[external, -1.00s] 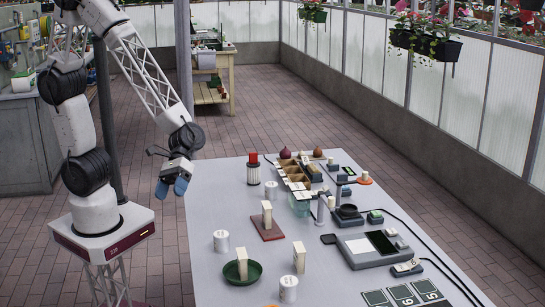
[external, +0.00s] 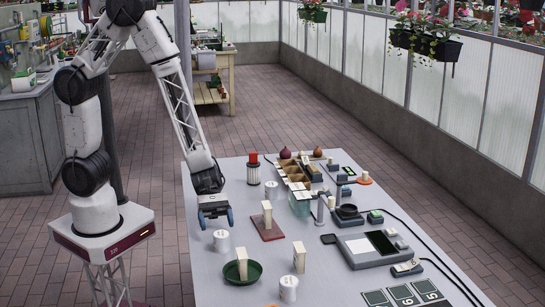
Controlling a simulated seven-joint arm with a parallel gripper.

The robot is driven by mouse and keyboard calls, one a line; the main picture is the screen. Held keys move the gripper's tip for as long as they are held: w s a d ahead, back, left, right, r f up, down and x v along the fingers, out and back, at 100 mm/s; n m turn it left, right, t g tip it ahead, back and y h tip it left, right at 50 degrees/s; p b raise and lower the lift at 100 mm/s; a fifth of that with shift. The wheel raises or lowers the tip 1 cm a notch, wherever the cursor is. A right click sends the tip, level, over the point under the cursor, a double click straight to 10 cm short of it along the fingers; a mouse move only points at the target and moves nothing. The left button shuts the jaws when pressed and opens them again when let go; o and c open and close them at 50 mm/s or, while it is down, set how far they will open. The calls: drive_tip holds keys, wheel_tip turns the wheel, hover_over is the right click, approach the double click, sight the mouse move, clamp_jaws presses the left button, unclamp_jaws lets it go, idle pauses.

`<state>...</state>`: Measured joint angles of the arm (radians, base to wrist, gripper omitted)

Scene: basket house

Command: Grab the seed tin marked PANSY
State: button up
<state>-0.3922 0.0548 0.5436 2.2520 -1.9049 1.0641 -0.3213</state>
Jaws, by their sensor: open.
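Several white tins stand on the grey table. One tin (external: 221,241) is at the left edge, close below my gripper. Another tin (external: 288,289) stands at the front, and a third (external: 271,190) stands farther back beside the red-topped jar. The lettering on the tins is too small to read, so I cannot tell which is marked PANSY. My gripper (external: 216,222) is open, blue fingertips pointing down, above the left part of the table near the first tin. It appears empty.
A green dish (external: 242,279) holds a cream packet, with another packet (external: 299,257) beside it. A reddish board (external: 270,232) carries a packet. A red-topped jar (external: 253,172), a compartment box (external: 291,174) and a grey scale-like device (external: 372,248) stand farther back and right.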

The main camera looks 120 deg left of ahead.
sight(222, 240)
drive_tip(key=shift+x, duration=1.3)
drive_tip(key=shift+d, duration=0.1)
drive_tip(key=shift+x, duration=2.55)
drive_tip(key=shift+r, duration=0.1)
drive_tip(key=c, duration=1)
drive_tip(key=shift+r, duration=0.1)
